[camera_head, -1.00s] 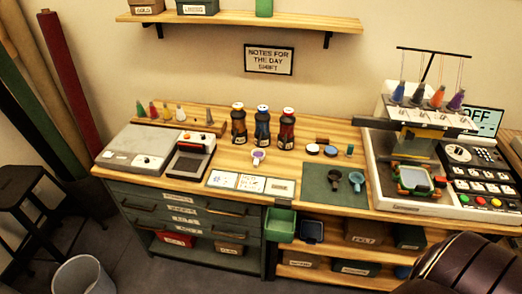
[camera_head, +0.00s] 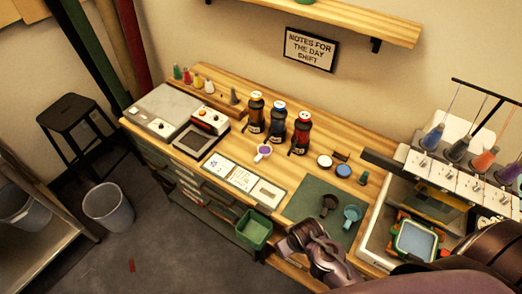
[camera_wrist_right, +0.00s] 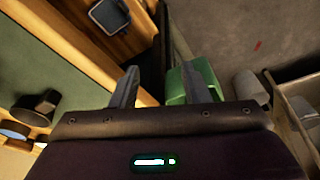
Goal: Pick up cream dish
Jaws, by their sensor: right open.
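A small pale cream dish (camera_head: 263,152) with purple in it stands on the wooden table, in front of the dark bottles. It is upright and nothing touches it. I do not make it out in the right wrist view. My right gripper (camera_head: 303,237) is at the table's front edge, to the right of and nearer than the dish, well apart from it. In the right wrist view its two fingers (camera_wrist_right: 160,82) are apart with nothing held between them. My left gripper is not in view.
A green bin (camera_head: 254,229) hangs at the front edge by my right gripper. A dark scoop (camera_head: 328,203) and a teal scoop (camera_head: 351,214) lie on the green mat (camera_head: 304,197). Labelled cards (camera_head: 231,173) lie in front of the dish; bottles (camera_head: 277,122) stand behind it.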

